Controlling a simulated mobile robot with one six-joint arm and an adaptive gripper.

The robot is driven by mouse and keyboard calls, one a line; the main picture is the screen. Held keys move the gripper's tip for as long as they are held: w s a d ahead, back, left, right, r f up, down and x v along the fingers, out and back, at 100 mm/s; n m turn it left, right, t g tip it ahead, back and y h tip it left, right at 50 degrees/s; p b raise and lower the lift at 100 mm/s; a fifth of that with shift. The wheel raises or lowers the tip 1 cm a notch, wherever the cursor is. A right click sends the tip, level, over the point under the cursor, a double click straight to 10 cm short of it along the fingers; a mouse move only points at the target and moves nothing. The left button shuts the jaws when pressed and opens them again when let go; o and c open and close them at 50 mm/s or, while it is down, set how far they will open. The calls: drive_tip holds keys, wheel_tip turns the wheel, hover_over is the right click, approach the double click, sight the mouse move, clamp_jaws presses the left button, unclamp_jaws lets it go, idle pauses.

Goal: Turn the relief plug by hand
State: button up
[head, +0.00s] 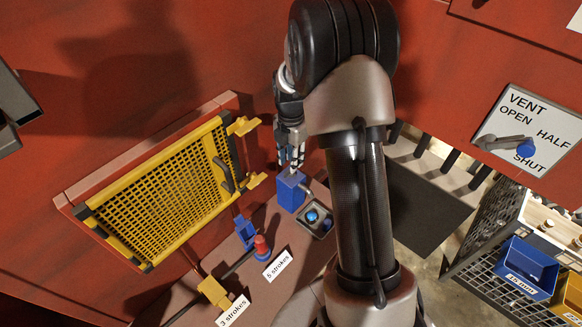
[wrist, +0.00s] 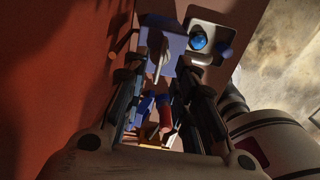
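A blue block (head: 291,193) stands on the ledge below my gripper (head: 293,168). A small pale grey part, which may be the relief plug, sticks up from the block and shows in the wrist view (wrist: 159,66). No label confirms which part is the plug. In the wrist view my gripper (wrist: 162,72) has its two fingers spread, one on each side of the grey part, with gaps visible between. The fingers look apart from it, though their exact depth is hard to tell. In the head view my arm and fingers partly cover the area above the block.
A yellow mesh guard (head: 165,195) stands at left. A red-and-blue knob (head: 262,247) and a yellow pump part (head: 213,291) are nearer. A vent panel (head: 530,125) is at right.

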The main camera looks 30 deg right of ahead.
drive_tip(key=shift+f, duration=1.75)
drive_tip(key=shift+c, duration=0.6)
clamp_jaws()
